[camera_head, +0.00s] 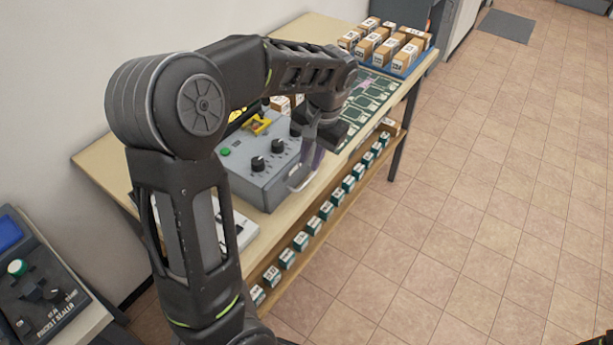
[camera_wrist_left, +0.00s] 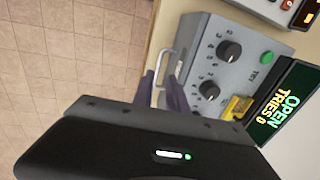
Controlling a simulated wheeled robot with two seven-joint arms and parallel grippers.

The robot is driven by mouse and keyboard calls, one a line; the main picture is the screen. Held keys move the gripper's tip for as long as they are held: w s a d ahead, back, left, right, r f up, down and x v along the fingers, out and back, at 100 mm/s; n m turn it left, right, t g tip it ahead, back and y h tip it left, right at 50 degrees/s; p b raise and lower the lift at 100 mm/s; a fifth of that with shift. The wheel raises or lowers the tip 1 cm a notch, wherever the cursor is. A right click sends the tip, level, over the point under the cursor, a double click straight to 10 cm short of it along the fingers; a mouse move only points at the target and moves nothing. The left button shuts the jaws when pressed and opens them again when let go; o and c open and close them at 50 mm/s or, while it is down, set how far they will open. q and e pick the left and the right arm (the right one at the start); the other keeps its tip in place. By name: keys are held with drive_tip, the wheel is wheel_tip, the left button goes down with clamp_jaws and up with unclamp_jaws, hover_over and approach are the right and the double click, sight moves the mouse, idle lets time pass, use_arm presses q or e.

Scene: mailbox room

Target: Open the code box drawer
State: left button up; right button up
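The code box (camera_head: 262,165) is a grey box on the bench, with two black dials, a green button and a yellow part on its sloped top. In the left wrist view, the code box (camera_wrist_left: 222,62) has a display (camera_wrist_left: 280,108) reading "OPEN" and "TRIES 0". A pale looped drawer handle (camera_head: 303,178) sticks out of its front; it also shows in the wrist view (camera_wrist_left: 182,40). My left gripper (camera_wrist_left: 163,80) is at the handle, its fingers apart with one on each side of the handle's near end. Contact is not clear. The drawer looks closed.
The bench (camera_head: 97,160) also carries green boards (camera_head: 372,95) and a blue tray (camera_head: 408,68) of small cartons. A lower shelf (camera_head: 335,212) holds several small boxes. A packet sealer (camera_head: 45,290) stands at lower left. The tiled floor (camera_head: 480,190) in front is clear.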

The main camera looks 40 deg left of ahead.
sight(305, 183)
use_arm(q)
drive_tip(key=shift+f, duration=0.1)
drive_tip(key=f, duration=0.2)
drive_tip(key=a+f, duration=0.1)
drive_tip(key=f, duration=0.2)
drive_tip(key=f+p, duration=0.1)
drive_tip(key=f, duration=0.1)
drive_tip(key=shift+a+f, duration=0.2)
drive_tip(key=shift+f, duration=0.1)
drive_tip(key=shift+c, duration=0.6)
clamp_jaws()
idle(0.7)
